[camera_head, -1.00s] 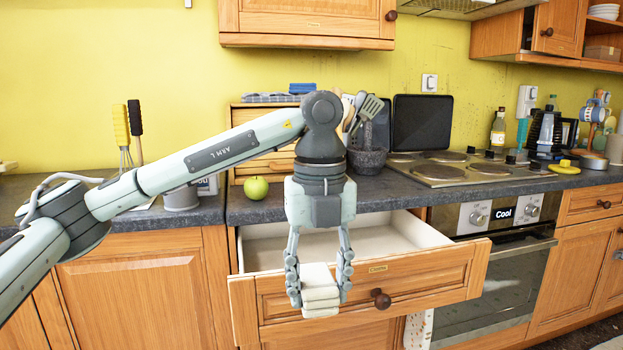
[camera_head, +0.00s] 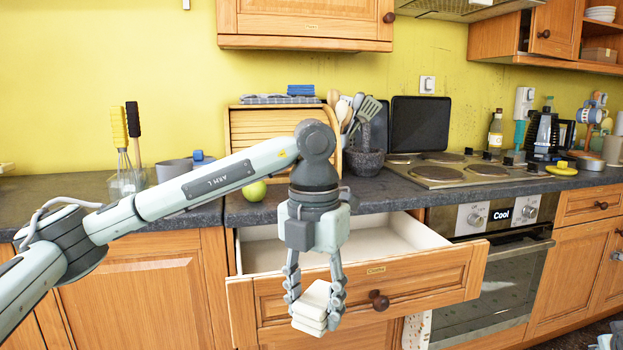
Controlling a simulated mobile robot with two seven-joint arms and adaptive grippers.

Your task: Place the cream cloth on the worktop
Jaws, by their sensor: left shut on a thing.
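The cream cloth (camera_head: 313,306) is a small folded stack, tilted, held between the fingertips of my left gripper (camera_head: 314,297). The gripper points down and is shut on the cloth, in front of the open drawer's front panel (camera_head: 380,280). The worktop (camera_head: 232,211) is dark grey and runs behind and above the drawer. My right gripper is not in view.
The drawer stands pulled out, and its visible interior (camera_head: 385,241) looks empty. Worktop left of the apple has some free room.

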